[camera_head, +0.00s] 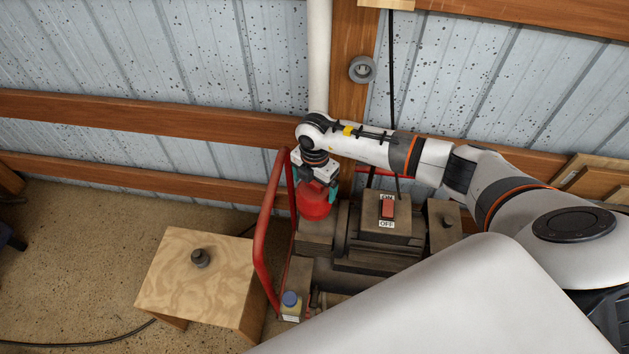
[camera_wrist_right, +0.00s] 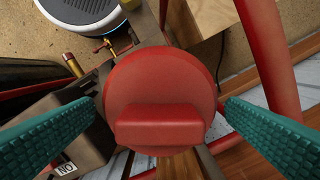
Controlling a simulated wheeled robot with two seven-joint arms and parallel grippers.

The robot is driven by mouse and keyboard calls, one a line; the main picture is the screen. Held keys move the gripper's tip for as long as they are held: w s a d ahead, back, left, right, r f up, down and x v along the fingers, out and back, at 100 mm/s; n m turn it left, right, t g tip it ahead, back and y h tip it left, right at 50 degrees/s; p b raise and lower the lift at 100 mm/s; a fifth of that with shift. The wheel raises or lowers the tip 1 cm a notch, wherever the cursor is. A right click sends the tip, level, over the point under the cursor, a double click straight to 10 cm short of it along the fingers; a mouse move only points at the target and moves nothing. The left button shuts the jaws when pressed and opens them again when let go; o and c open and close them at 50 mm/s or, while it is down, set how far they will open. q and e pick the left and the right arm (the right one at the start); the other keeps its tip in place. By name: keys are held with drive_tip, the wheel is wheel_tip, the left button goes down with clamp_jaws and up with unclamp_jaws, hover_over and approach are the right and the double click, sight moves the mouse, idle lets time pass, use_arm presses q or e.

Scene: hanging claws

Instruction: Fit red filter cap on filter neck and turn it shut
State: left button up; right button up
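The red filter cap (camera_head: 314,203) sits upright at the back left of the machine, below my right gripper (camera_head: 316,178). In the right wrist view the round cap (camera_wrist_right: 160,80) is seen from above, with its raised grip bar across it. The teal fingers of my right gripper (camera_wrist_right: 160,108) are spread wide, one on each side of the cap, with thin gaps between. The filter neck is hidden under the cap, so I cannot tell how the cap is seated. My left gripper is not in view.
A red tube handle (camera_head: 266,235) rises just left of the cap. A switch box (camera_head: 386,222) stands to its right. A wooden stool (camera_head: 185,284) with a dark knob (camera_head: 200,258) stands left. A blue-capped container (camera_head: 291,304) is at the machine's front.

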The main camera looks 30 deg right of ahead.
drive_tip(key=c, duration=0.9)
drive_tip(key=shift+r+m+p, duration=0.2)
drive_tip(key=shift+m+p, duration=0.65)
drive_tip(key=shift+m, duration=0.35)
drive_tip(key=shift+m+p, duration=0.7)
drive_tip(key=shift+m, duration=0.5)
drive_tip(key=shift+f+m, duration=0.15)
drive_tip(key=shift+m, duration=0.45)
drive_tip(key=shift+p, duration=0.4)
drive_tip(key=shift+c, duration=0.7)
drive_tip(key=o, duration=1.3)
drive_tip(key=shift+m, duration=0.4)
drive_tip(key=shift+c, duration=0.2)
